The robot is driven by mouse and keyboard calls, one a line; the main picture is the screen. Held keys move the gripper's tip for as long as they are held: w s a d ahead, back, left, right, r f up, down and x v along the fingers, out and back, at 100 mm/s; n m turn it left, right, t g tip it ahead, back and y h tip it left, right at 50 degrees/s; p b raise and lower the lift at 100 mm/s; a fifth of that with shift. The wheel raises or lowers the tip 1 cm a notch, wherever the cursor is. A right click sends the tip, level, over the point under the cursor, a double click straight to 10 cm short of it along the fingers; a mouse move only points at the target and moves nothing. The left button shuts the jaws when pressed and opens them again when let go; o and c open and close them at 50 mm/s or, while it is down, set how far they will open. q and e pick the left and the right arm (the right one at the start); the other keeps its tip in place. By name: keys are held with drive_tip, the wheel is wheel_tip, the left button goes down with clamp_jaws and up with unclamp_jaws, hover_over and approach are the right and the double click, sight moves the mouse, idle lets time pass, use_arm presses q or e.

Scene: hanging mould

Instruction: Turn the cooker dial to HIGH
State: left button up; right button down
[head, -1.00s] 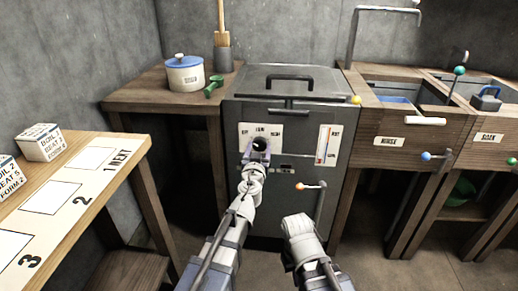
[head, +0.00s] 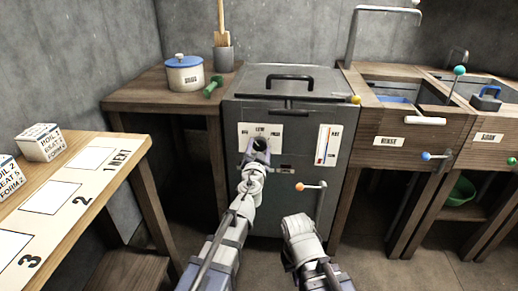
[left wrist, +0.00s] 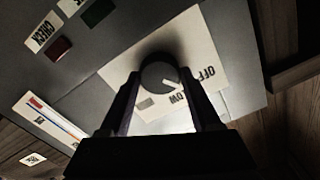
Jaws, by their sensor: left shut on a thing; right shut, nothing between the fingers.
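The cooker (head: 245,205) is a grey box with a black handle on its lid. Its dial (left wrist: 160,72) is a dark round knob with a white pointer mark, on a white label plate (head: 275,130). In the left wrist view the mark points between the words OFF and LOW, nearer LOW; the third label is not readable there. My left gripper (head: 258,149) is at the dial, its fingers on either side, shut on it. In the head view it hides most of the dial. My right arm stands low in front of the cooker; its fingers are hidden.
An orange-knobbed lever (head: 311,187) sticks out of the cooker front, right of my left gripper. A white gauge (head: 327,145) is above it. A blue-lidded pot (head: 185,75) stands on the left table. The sinks are at the right.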

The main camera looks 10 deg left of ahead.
use_arm(q)
drive_tip(key=m, duration=0.4)
drive_tip(key=shift+m, duration=0.3)
drive_tip(key=m, duration=1)
drive_tip(key=shift+f, duration=0.1)
drive_tip(key=shift+m, duration=2.2)
drive_tip(key=o, duration=1.4)
drive_tip(key=shift+s, duration=0.1)
drive_tip(key=s, duration=0.7)
drive_tip(key=shift+s, duration=0.35)
